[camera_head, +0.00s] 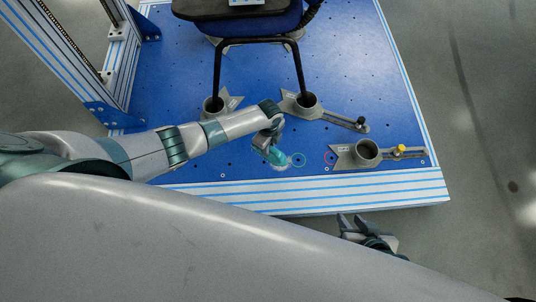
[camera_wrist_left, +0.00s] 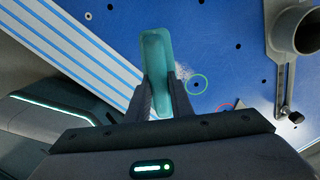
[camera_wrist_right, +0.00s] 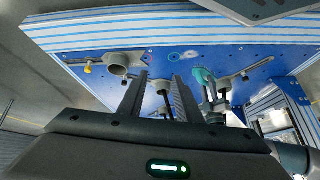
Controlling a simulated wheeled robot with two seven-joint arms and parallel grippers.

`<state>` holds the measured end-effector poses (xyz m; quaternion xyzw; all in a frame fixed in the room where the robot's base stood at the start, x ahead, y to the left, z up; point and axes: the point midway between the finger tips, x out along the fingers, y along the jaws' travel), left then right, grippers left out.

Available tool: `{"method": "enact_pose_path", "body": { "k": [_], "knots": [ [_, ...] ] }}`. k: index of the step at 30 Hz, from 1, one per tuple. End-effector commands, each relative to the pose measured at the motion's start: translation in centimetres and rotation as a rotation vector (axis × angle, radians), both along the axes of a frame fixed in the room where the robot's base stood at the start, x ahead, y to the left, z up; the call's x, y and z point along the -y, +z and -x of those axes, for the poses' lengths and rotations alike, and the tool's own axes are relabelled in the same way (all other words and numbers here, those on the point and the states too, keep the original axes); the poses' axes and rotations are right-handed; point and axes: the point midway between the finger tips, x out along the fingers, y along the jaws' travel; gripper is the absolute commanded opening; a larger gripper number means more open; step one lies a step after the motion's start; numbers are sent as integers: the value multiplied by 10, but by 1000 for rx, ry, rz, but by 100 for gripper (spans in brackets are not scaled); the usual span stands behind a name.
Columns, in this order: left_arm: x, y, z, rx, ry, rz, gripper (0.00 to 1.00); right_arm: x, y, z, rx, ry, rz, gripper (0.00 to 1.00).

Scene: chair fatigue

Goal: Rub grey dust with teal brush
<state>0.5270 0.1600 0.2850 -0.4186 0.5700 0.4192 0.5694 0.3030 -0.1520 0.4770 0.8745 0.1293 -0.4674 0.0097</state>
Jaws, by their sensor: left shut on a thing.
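The teal brush (camera_wrist_left: 156,58) is held between the two fingers of my left gripper (camera_wrist_left: 158,98), which is shut on it. In the head view the brush (camera_head: 275,155) is at the blue platform's near part, below my left gripper (camera_head: 268,138). A pale grey dust patch (camera_wrist_left: 183,72) shows right beside the brush; part of it may be hidden under it. I cannot tell whether the brush touches the surface. My right gripper (camera_head: 351,222) is open and empty, off the platform's front edge; its spread fingers (camera_wrist_right: 160,98) show in the right wrist view.
The blue platform (camera_head: 380,95) has a striped front edge. A teal ring (camera_head: 298,160) and a red ring (camera_head: 330,158) mark it. A grey cup clamp (camera_head: 367,153) stands to the right. Chair legs (camera_head: 300,75) stand in other clamps behind. A frame post rises at the left.

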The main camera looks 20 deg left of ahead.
Motion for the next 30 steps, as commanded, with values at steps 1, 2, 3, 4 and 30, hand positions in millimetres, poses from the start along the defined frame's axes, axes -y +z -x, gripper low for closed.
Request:
{"method": "enact_pose_path", "body": {
  "k": [1, 2, 3, 4, 30],
  "knots": [
    [0, -12, 1, 0, -30, 1, 2, 0, 2, 0, 9, 1, -4, 31],
    [0, -15, 2, 0, -45, 1, 2, -1, 5, 1, 12, 2, -6, 31],
    [0, -18, 2, 0, -63, 1, 2, -1, 9, 1, 16, 3, -7, 31],
    [-1, -20, 2, 1, -72, 1, 2, -1, 10, 1, 17, 3, -7, 31],
    [-2, -39, 0, 1, -94, 0, 2, -22, 26, -20, 184, 12, -77, 31]
  ]
}}
